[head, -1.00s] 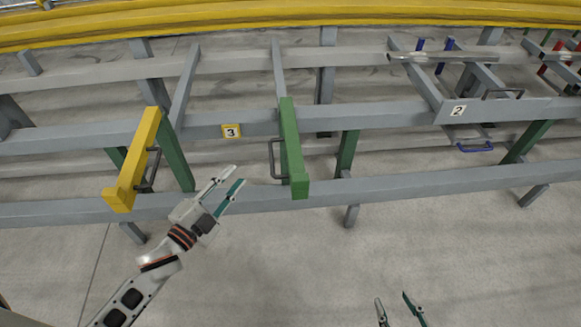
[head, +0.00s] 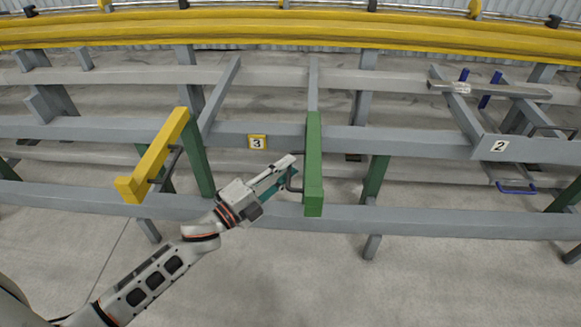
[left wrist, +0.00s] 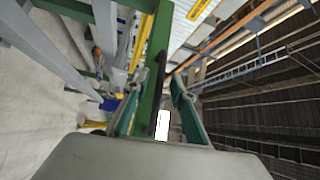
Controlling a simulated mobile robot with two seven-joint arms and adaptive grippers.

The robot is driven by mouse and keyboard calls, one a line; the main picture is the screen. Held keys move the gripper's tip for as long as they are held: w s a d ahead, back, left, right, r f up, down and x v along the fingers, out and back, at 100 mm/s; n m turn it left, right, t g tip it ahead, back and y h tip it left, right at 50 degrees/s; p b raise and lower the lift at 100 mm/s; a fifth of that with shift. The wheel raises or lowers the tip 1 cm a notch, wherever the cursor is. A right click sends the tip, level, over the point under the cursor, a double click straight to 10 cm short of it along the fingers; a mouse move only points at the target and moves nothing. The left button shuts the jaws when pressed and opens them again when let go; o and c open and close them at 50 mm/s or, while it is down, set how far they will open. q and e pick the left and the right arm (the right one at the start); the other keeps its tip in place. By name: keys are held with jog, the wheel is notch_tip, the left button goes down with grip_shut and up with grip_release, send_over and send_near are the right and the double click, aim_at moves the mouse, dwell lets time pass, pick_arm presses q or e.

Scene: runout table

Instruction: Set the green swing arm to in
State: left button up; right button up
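The green swing arm (head: 314,165) sticks out toward me from the grey rail beside the plate marked 3. A dark handle (head: 292,184) is on its left side. My left gripper (head: 289,170) is at this handle, with its fingers reaching in from the left. In the left wrist view, the gripper (left wrist: 160,92) has its two teal-padded fingers apart, with the green arm (left wrist: 150,75) and dark handle between them. I cannot tell whether a finger touches the handle. My right gripper is out of view.
A yellow swing arm (head: 157,158) with its own handle sticks out to the left, above my left forearm. Grey rails run across, with the number plate 3 (head: 257,142) behind the gripper. A blue handle (head: 517,188) hangs at right. Floor in front is clear.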

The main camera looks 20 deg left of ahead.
pick_arm(q)
jog(key=shift+w+d, duration=0.3)
jog(key=shift+w, duration=0.2)
grip_shut()
jog(key=shift+d, duration=0.15)
